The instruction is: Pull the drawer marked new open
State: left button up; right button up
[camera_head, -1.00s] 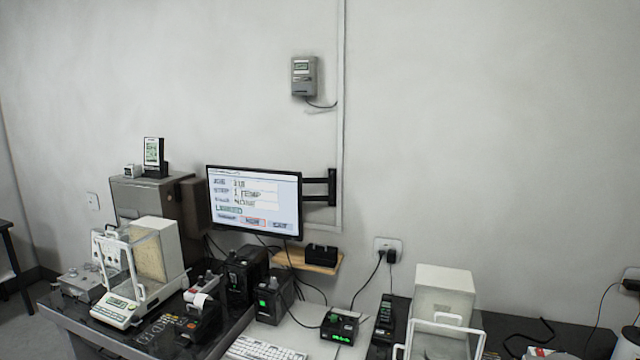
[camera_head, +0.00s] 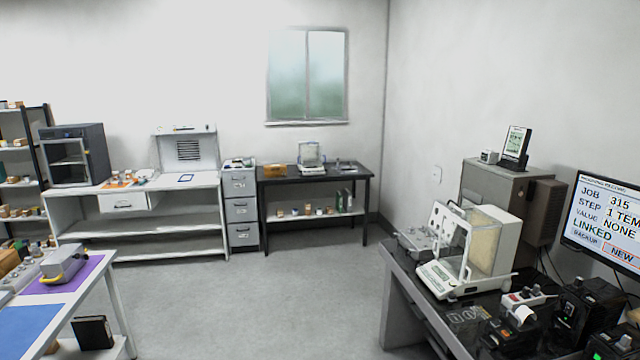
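A grey cabinet (camera_head: 240,236) with three stacked drawers stands against the far wall, between a white bench and a dark table. Its top drawer (camera_head: 237,184), middle drawer (camera_head: 241,210) and bottom drawer (camera_head: 243,235) look closed. Each has a small pale label that is too small to read. A white drawer (camera_head: 123,202) hangs under the white bench top at the left, and any marking on it cannot be read. I cannot tell which drawer is marked new. Neither of my grippers is in view.
The white bench (camera_head: 140,225) and dark table (camera_head: 315,176) line the far wall. A table with a purple mat (camera_head: 82,277) is at the near left. A dark desk (camera_head: 402,268) with a balance (camera_head: 470,250) and monitor (camera_head: 608,225) is at right. Grey floor (camera_head: 255,305) between is clear.

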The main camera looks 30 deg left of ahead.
aim_at(235, 184)
jog(key=u, duration=1.7)
jog(key=i, duration=6.8)
jog(key=i+j+z, duration=0.1)
jog(key=i, duration=0.6)
jog(key=i+j+z, duration=0.1)
jog(key=i, duration=0.55)
jog(key=i+j, duration=0.15)
jog(key=i, duration=0.55)
